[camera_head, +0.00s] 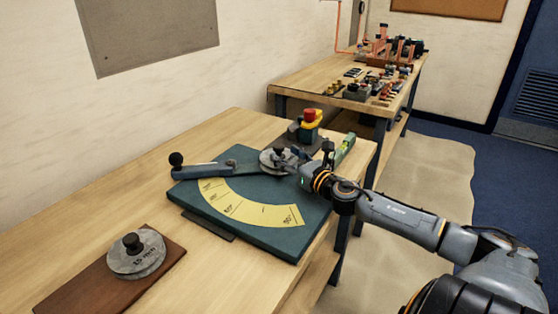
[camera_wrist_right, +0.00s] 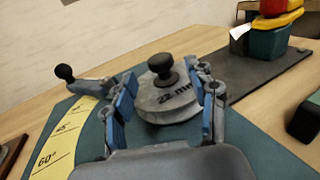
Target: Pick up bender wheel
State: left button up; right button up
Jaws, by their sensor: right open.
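A grey bender wheel with a black knob, marked "22 mm" in the right wrist view (camera_wrist_right: 160,103), sits on the teal bender plate (camera_head: 260,183). In the head view the same wheel (camera_head: 269,161) is partly hidden by my right gripper (camera_head: 290,162). My right gripper is open, its blue-padded fingers on either side of the wheel in the wrist view; I cannot tell whether they touch it. A second grey wheel (camera_head: 135,262) with a black knob lies on a brown wooden board (camera_head: 85,295) at the front left. My left gripper is not in view.
The bender's lever (camera_head: 207,170) with a black ball end lies across the plate behind the yellow angle scale (camera_head: 245,209). A red and yellow button box (camera_head: 309,125) and a green level (camera_head: 345,149) stand behind. A second bench (camera_head: 315,75) holds several parts.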

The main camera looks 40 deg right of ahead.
aim_at(281, 152)
jog(key=shift+w+d+f, duration=0.15)
jog(key=shift+w, duration=1)
jog(key=shift+w+d+f, duration=0.1)
jog(key=shift+w+d, duration=0.05)
jog(key=shift+w, duration=0.95)
jog(key=shift+c, duration=0.4)
grip_shut()
